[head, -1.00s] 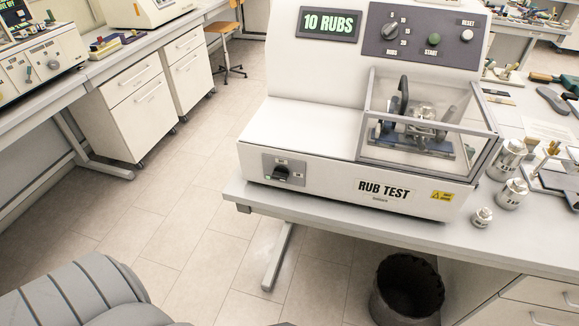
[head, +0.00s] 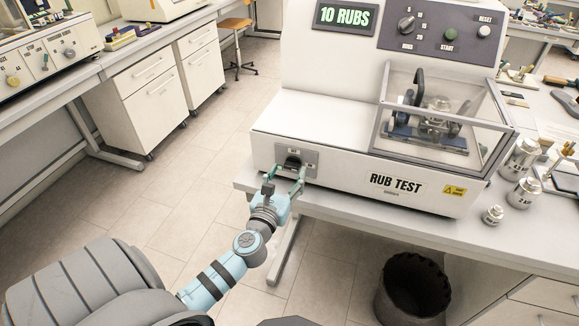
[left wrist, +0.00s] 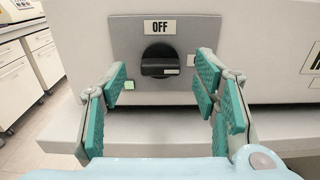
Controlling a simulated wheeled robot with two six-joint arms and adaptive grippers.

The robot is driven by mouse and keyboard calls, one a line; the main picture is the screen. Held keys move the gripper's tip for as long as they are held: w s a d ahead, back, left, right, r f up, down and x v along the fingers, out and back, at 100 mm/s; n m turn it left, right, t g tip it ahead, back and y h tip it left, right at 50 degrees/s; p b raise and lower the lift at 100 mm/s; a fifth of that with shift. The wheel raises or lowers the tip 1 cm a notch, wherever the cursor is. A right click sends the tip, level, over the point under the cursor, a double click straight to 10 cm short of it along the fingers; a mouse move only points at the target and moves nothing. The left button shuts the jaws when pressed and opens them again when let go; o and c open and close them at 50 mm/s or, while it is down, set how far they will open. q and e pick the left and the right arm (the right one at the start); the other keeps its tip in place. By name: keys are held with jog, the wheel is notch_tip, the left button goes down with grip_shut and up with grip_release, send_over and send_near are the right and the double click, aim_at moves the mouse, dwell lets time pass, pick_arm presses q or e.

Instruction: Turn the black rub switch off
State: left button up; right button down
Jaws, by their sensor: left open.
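The black rub switch (head: 293,162) is a rotary knob on a grey plate at the lower left front of the white RUB TEST machine (head: 330,135). In the left wrist view the knob (left wrist: 160,61) sits under an OFF label, its grip bar lying roughly level with a pale mark toward its right end. A small green light (left wrist: 130,85) shows at the plate's lower left. My left gripper (head: 285,174) is open, its teal-padded fingers on either side of the knob and apart from it in the left wrist view (left wrist: 161,85). My right gripper is not in view.
The machine's display (head: 344,17) reads 10 RUBS. A clear guard (head: 440,105) covers the rubbing rig. Metal weights (head: 523,192) stand on the table to the right. A black bin (head: 412,290) is on the floor below. The floor left of the table is free.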

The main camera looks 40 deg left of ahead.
aim_at(292, 165)
pick_arm(q)
jog(key=shift+x, duration=1.05)
jog(key=shift+w+f, duration=0.1)
jog(key=shift+w, duration=0.2)
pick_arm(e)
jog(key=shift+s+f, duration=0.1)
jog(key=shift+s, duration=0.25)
pick_arm(q)
jog(key=shift+c, duration=0.6)
jog(key=c, duration=1)
jog(key=shift+c, duration=0.2)
